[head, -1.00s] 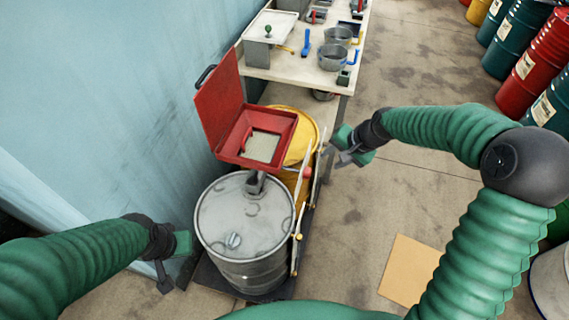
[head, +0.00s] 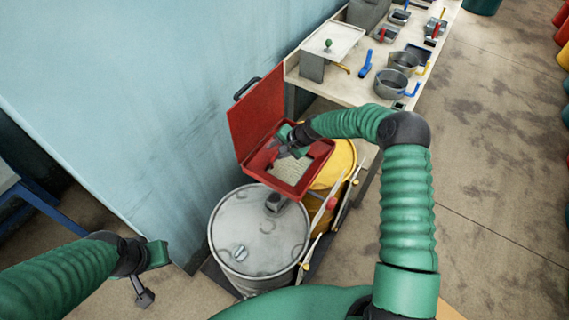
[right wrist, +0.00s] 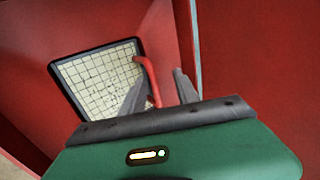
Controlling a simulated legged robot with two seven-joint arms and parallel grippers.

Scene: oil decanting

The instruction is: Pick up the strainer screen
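The strainer screen (head: 288,172) is a pale mesh in a dark frame inside the red open-lidded box (head: 322,150) above the drums. The right wrist view shows its mesh (right wrist: 98,80) and its red bent handle (right wrist: 149,78). My right gripper (head: 292,148) is inside the red box over the screen's far part. In the right wrist view its two fingers (right wrist: 160,88) are apart, with the handle showing between them; contact is not clear. My left gripper (head: 146,292) is low at the left, away from the box; its finger opening is unclear.
A grey drum (head: 258,232) and a yellow drum (head: 340,165) stand under and beside the box. The raised red lid (head: 257,112) stands at the left by the wall. A workbench (head: 352,88) with pots and tools is behind.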

